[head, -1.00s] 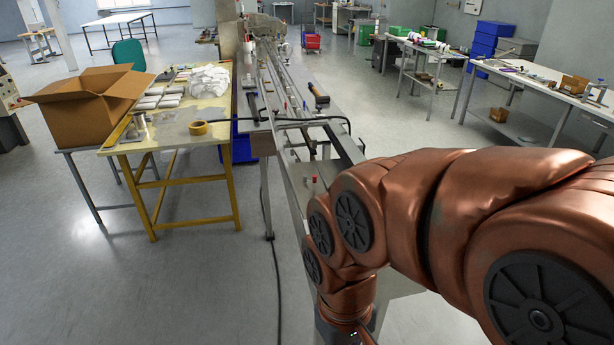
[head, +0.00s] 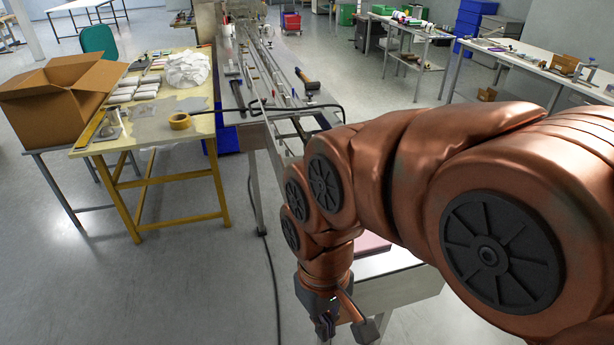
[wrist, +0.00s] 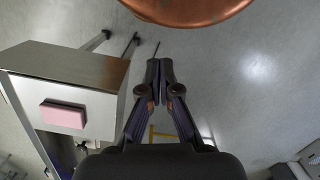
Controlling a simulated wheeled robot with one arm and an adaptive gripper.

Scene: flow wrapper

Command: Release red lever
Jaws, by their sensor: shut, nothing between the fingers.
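I cannot make out a red lever for certain in either current view; my arm covers part of the machine in the head view. The flow wrapper's long metal bed (head: 262,75) runs away from me. My gripper (head: 326,328) hangs low in front of the machine's near end, pointing down, apart from it. In the wrist view my gripper (wrist: 166,66) is shut and empty, with bare grey floor beyond its tips. A pink block (wrist: 63,115) is on the pale machine end (wrist: 105,105), left of the fingers.
A yellow-legged table (head: 150,125) with a tape roll (head: 180,121) stands to the left, beside a cardboard box (head: 55,105). A black cable (head: 268,260) lies on the floor near the machine. White workbenches (head: 520,60) stand at the right. The floor at the front left is clear.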

